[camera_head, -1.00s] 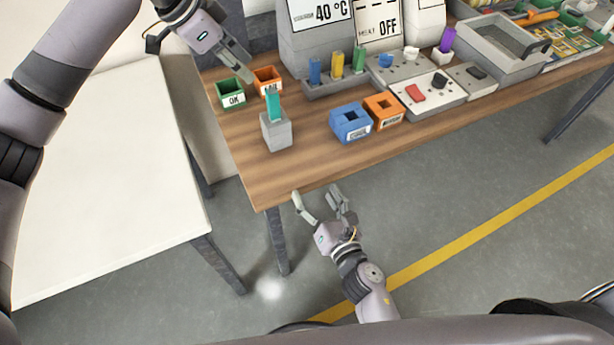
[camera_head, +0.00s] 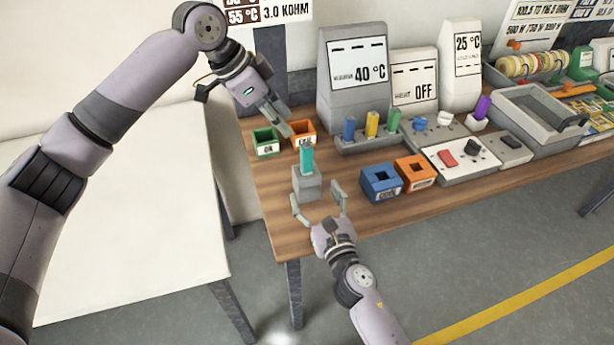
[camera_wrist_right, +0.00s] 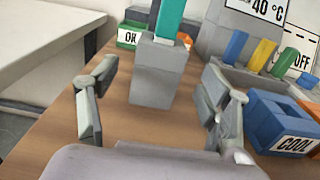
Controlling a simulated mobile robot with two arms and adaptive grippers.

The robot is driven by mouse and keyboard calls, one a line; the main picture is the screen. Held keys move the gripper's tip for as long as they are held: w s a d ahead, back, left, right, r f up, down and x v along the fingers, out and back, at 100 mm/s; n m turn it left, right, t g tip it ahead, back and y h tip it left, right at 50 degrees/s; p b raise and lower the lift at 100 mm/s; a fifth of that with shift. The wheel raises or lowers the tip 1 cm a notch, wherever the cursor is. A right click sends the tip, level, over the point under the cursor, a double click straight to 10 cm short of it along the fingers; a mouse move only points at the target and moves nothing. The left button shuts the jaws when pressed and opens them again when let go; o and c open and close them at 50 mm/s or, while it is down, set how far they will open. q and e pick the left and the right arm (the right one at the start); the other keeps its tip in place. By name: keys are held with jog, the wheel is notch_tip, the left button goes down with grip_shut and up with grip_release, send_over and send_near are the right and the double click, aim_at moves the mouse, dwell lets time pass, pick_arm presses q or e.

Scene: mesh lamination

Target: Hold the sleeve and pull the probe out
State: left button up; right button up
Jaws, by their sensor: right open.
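A teal probe (camera_head: 307,161) stands upright in a grey block-like sleeve (camera_head: 307,183) near the table's front left part. In the right wrist view the probe (camera_wrist_right: 169,18) rises from the top of the sleeve (camera_wrist_right: 156,82). My right gripper (camera_head: 318,203) is open and empty, just in front of the sleeve. In the wrist view its fingers (camera_wrist_right: 152,108) stand left and right of the sleeve's line, with the sleeve ahead of them. My left gripper (camera_head: 284,122) hangs above and behind the probe, close to the small bins; whether its fingers are parted is unclear.
A green OK bin (camera_head: 265,145) and an orange bin (camera_head: 302,128) stand behind the sleeve. Blue (camera_head: 381,184) and orange (camera_head: 416,172) blocks stand to its right. A rack of coloured probes (camera_head: 372,140) is behind them. Wooden table (camera_head: 275,212) is bare around the sleeve.

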aim_at(310, 186)
jog(key=x, duration=0.7)
jog(key=shift+s, duration=0.1)
jog(key=shift+c, duration=0.3)
grip_shut()
dwell(1.0)
dwell(0.8)
